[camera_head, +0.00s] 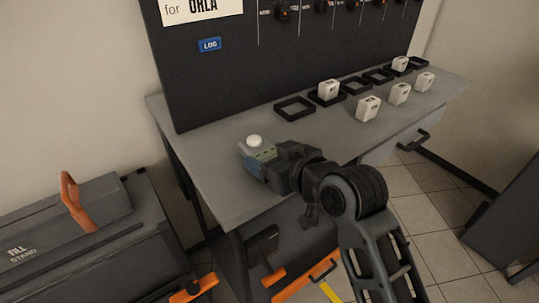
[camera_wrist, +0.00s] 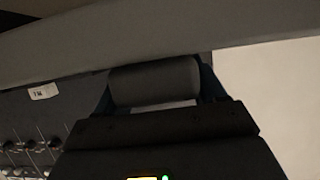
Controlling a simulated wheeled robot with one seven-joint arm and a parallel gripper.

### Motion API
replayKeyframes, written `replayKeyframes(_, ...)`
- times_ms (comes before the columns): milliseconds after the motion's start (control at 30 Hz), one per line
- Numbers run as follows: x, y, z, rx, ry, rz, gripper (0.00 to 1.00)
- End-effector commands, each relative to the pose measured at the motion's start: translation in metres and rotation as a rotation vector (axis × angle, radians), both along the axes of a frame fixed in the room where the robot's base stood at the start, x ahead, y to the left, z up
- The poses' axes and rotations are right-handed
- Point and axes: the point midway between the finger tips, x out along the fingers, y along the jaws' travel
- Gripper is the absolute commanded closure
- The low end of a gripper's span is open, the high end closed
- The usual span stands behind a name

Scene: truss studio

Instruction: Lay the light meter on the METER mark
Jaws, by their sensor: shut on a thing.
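My gripper (camera_head: 258,165) is over the left part of the grey bench top, shut on the light meter. The meter's white dome (camera_head: 254,141) shows just beyond the fingers, which hide much of its body. In the wrist view the meter's dark grey rounded body (camera_wrist: 155,82) sits between the two bluish fingers. I cannot tell whether the meter touches the bench. I cannot make out a METER mark in either view.
The bench (camera_head: 215,150) has several black square frames (camera_head: 294,107) along its back, two holding white blocks (camera_head: 328,90). Loose white blocks (camera_head: 368,108) stand in front of them. A dark upright panel (camera_head: 240,70) backs the bench. A dark case with an orange handle (camera_head: 70,190) is at left.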

Motion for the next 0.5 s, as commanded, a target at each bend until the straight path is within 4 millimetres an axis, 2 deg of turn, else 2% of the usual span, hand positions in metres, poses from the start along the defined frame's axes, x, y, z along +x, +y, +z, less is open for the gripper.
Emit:
replayKeyframes(333,0.0001,0.0001,-0.0034,0.001,-0.001,0.0,0.65)
replayKeyframes(367,0.0,0.0,-0.0025,0.001,-0.001,0.0,0.27)
replayKeyframes(500,0.0,0.0,-0.0023,0.0,0.0,0.001,0.14)
